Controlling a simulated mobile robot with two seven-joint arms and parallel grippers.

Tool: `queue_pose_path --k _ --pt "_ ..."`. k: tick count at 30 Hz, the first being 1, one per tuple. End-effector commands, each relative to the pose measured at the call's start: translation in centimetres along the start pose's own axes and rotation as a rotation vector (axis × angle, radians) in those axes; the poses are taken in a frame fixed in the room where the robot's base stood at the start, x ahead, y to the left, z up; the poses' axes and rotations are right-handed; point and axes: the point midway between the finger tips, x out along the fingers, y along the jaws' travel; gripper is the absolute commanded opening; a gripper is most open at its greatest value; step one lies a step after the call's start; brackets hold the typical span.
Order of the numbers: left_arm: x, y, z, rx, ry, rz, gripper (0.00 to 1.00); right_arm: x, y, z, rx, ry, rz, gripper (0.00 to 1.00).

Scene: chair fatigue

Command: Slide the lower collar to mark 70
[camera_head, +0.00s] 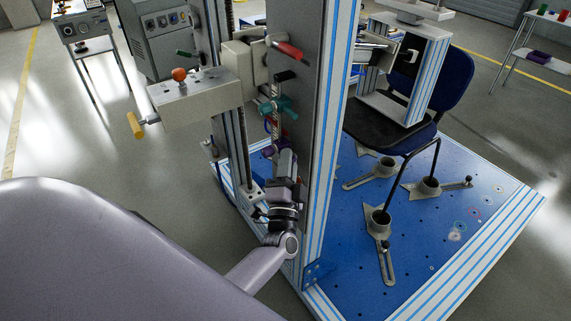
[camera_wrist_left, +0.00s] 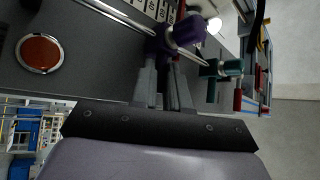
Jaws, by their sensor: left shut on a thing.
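The lower collar is purple and sits on a thin steel rod; it shows in the left wrist view (camera_wrist_left: 184,31), and a little of it shows in the head view (camera_head: 269,146). My left gripper (camera_wrist_left: 167,62) is shut on the purple collar's lower part, with both fingertips at it. In the head view the same gripper (camera_head: 284,163) is beside the column, below a teal collar (camera_head: 280,106). The numbered scale (camera_wrist_left: 165,9) runs behind the rod. Its marks are partly hidden, and I cannot read the collar's mark. My right gripper is not in view.
A red handle (camera_head: 288,49) and a box with an orange knob (camera_head: 179,75) stick out above. The tall column (camera_head: 318,130) blocks the right side. A chair (camera_head: 390,128) stands beyond it.

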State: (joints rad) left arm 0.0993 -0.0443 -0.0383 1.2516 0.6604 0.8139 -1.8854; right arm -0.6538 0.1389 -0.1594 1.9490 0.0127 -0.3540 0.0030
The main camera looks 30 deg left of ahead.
Motion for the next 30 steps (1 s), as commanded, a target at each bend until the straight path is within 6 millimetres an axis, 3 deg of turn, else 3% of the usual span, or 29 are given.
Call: queue_pose_path --k 12,13,14,30 --pt "0.47 -0.45 -0.2 -0.004 -0.001 -0.003 0.0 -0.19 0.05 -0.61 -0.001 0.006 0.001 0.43" --pt "0.48 -0.46 -0.2 -0.004 -0.001 -0.003 0.21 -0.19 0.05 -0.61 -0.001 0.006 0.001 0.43" --pt "0.49 -0.47 -0.21 -0.004 -0.001 -0.003 0.25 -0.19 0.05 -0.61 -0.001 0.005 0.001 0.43" --pt "0.17 -0.1 0.3 0.0 0.001 0.002 0.25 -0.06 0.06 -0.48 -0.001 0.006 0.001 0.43"
